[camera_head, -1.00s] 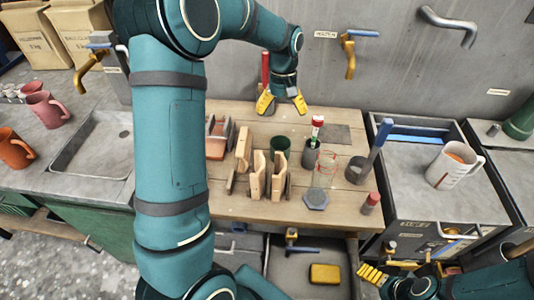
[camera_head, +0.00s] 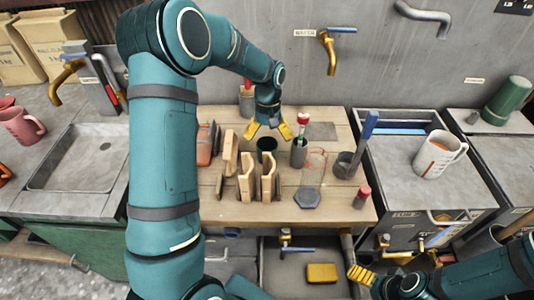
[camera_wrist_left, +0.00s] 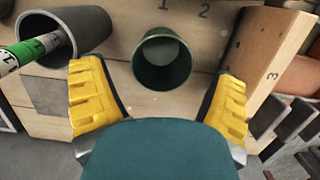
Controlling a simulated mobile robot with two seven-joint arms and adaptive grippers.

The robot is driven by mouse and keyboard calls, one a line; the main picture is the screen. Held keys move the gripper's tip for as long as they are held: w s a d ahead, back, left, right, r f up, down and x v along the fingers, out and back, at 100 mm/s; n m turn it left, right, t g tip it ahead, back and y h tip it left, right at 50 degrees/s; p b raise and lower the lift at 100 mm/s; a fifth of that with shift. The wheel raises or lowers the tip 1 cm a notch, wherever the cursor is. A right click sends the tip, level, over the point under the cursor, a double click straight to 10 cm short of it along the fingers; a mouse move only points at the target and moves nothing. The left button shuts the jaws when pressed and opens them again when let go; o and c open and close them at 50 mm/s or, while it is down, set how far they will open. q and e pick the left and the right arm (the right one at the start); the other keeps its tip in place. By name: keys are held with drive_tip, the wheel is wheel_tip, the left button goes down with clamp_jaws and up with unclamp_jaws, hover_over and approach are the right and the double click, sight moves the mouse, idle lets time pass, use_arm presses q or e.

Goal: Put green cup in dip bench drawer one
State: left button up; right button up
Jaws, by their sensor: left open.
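The green cup (camera_head: 267,146) stands upright on the wooden bench top, behind the wooden blocks. My left gripper (camera_head: 268,132) is open just above and behind it. In the left wrist view the dark green cup (camera_wrist_left: 163,60) shows its open mouth, ahead of and between the spread yellow fingers of my left gripper (camera_wrist_left: 160,98), not touched by either. Below the bench top is an open drawer (camera_head: 278,270) with a yellow sponge (camera_head: 322,273) in it; I cannot tell whether it is drawer one. My right gripper (camera_head: 378,280) is low at the right; its jaw opening is unclear.
Wooden blocks (camera_head: 246,178) stand in front of the cup. A grey holder with a marker (camera_head: 299,151) stands close to its right. A wire ring stand, a dark pot (camera_head: 346,165) and a hexagonal weight (camera_head: 307,197) are further right. A sink (camera_head: 80,160) lies left.

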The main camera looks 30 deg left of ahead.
sight(267, 147)
use_arm(q)
wheel_tip(267, 147, down, 5)
drive_tip(key=shift+s+a+r+b, duration=0.1)
drive_tip(key=shift+s+b, duration=0.05)
drive_tip(key=shift+b, duration=0.35)
drive_tip(key=shift+r, duration=0.1)
drive_tip(key=c, duration=1.1)
